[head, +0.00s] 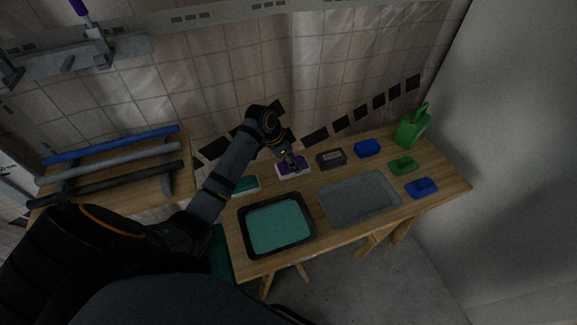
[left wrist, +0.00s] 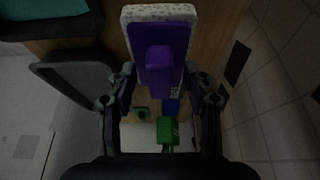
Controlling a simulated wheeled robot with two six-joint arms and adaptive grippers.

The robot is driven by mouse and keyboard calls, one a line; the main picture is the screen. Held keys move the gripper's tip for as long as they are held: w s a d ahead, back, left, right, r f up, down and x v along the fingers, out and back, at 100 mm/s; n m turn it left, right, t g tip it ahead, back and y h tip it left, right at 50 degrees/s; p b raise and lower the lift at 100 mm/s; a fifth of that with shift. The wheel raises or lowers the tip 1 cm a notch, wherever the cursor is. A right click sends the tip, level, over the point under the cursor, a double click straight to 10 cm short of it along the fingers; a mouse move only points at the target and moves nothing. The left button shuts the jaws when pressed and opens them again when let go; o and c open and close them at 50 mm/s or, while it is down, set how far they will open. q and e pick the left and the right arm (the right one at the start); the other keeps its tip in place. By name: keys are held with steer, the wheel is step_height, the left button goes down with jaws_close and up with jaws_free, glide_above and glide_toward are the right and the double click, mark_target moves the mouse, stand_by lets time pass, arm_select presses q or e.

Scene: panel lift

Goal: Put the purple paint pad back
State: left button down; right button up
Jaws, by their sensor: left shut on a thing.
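The purple paint pad (head: 301,169) has a purple back and handle and a pale speckled face layer. It is at the back of the wooden table, between a teal pad and a dark grey block. My left gripper (head: 291,164) is over it, shut on it. In the left wrist view the purple paint pad (left wrist: 170,62) fills the space ahead of my left gripper (left wrist: 160,74), its handle facing the camera. Whether the pad touches the table is hard to tell. My right gripper is not in view.
A black tray with teal paint (head: 308,239) and a grey tray (head: 358,198) lie in front. A teal pad (head: 245,185), dark grey block (head: 331,158), blue block (head: 367,149), green pad (head: 403,165), blue pad (head: 422,187) and green jug (head: 411,133) stand around.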

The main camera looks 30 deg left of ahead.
mark_target(289, 166)
arm_select(q)
steer(key=f, duration=0.1)
steer(key=w+a+f, duration=0.1)
steer(key=shift+w+a+f, duration=0.25)
steer(key=shift+w+f, duration=0.05)
steer(key=shift+f, duration=0.1)
steer(key=shift+w+a+f, duration=0.25)
steer(key=shift+a+f, duration=0.15)
steer(key=shift+f, duration=1.7)
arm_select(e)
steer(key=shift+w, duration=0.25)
arm_select(q)
steer(key=c, duration=0.6)
jaws_free()
steer(key=shift+f, duration=0.1)
